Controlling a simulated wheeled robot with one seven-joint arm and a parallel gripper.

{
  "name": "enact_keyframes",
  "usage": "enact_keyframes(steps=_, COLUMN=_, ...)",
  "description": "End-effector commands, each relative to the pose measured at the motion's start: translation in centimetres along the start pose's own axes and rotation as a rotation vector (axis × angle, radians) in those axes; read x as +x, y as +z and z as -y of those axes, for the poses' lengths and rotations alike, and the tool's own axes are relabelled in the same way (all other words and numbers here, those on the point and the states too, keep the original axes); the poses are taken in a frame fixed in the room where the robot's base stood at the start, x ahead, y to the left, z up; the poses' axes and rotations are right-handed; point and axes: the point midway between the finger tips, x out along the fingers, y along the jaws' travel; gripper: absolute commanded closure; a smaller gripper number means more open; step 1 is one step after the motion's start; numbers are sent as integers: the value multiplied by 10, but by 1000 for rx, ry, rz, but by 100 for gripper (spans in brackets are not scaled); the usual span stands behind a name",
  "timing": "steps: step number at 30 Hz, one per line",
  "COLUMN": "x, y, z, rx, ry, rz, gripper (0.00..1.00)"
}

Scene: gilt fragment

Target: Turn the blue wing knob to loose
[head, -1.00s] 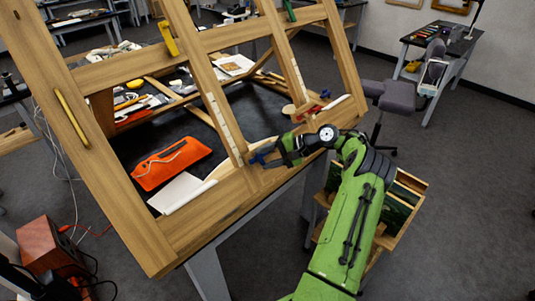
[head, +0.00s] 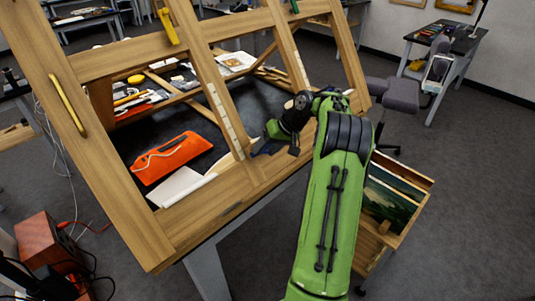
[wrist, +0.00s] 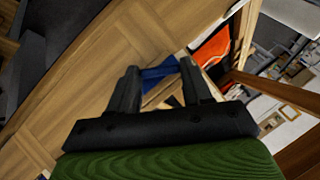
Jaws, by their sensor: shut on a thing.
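The blue wing knob (wrist: 160,71) shows between my two fingertips in the wrist view, against the wooden frame (wrist: 130,55). My gripper (wrist: 160,68) is shut on it, one finger on each side. In the head view my gripper (head: 272,147) is at the lower rail of the large tilted wooden frame (head: 190,230), near the foot of a slanted upright. The knob is mostly hidden there behind my gripper. I cannot read any loose or tight marking.
An orange pouch (head: 166,157) and white paper (head: 180,187) lie on the dark table behind the frame. Yellow (head: 68,103) and green (head: 294,6) pieces sit on the frame's bars. A crate of pictures (head: 412,205) stands right of my arm. Open floor lies at right.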

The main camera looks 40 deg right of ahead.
Motion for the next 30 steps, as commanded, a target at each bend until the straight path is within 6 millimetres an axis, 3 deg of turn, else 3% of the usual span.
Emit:
enact_keyframes(steps=15, x=6, y=4, z=2, rx=-351, ry=222, rz=4, gripper=82)
enact_keyframes(steps=30, x=4, y=4, z=4, rx=-470, ry=295, rz=8, gripper=82)
